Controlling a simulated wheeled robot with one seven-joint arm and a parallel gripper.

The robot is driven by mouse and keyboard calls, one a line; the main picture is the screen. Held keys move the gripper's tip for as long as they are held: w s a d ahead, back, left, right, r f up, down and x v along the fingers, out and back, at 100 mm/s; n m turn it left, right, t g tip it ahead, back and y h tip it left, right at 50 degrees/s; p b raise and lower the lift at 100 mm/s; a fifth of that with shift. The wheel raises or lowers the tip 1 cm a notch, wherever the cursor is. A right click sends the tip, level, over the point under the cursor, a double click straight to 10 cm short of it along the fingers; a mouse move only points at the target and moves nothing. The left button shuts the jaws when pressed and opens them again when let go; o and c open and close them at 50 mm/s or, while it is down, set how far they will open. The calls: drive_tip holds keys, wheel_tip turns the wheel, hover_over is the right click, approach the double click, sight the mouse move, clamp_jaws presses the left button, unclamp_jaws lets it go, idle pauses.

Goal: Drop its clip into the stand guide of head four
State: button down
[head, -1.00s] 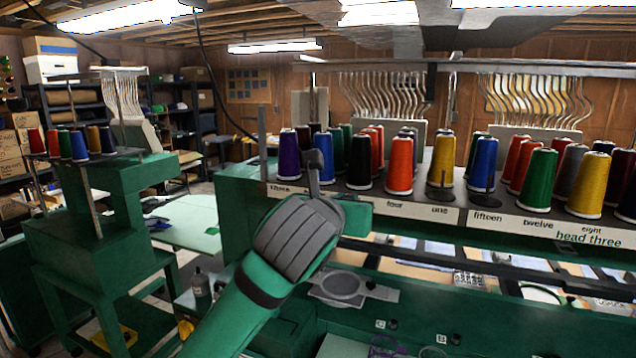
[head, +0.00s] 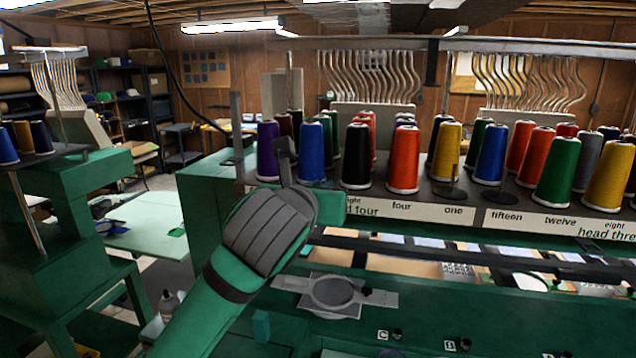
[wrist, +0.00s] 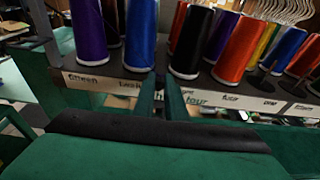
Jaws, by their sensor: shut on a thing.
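My gripper (head: 284,148) is raised in front of the left end of the head four thread rack (head: 425,212). Its fingers look almost together in the wrist view (wrist: 161,95); a small thing, taken to be the clip, is gripped between them, too hidden to make out. The fingertips are near the rack's front edge, below a blue cone (wrist: 139,35) in the wrist view. That cone (head: 311,152) stands upright on the rack beside a purple cone (head: 268,152). Bent guide tubes (head: 370,75) hang above the rack; I cannot tell which part is the stand guide.
Black (head: 356,157) and orange (head: 403,160) cones stand to the right, with the head three cones beyond. A grey post (head: 237,130) rises at the rack's left end. Another green machine (head: 75,190) stands at left, and a pale table (head: 150,225) lies between.

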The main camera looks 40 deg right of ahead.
drive_tip(key=shift+s+f, duration=0.2)
drive_tip(key=shift+f, duration=1.1)
drive_tip(key=shift+s+f, duration=0.15)
drive_tip(key=shift+f, duration=1.15)
drive_tip(key=shift+a, duration=0.25)
drive_tip(key=shift+s+f, duration=0.1)
drive_tip(key=shift+f, duration=0.1)
drive_tip(key=c, duration=1.7)
unclamp_jaws()
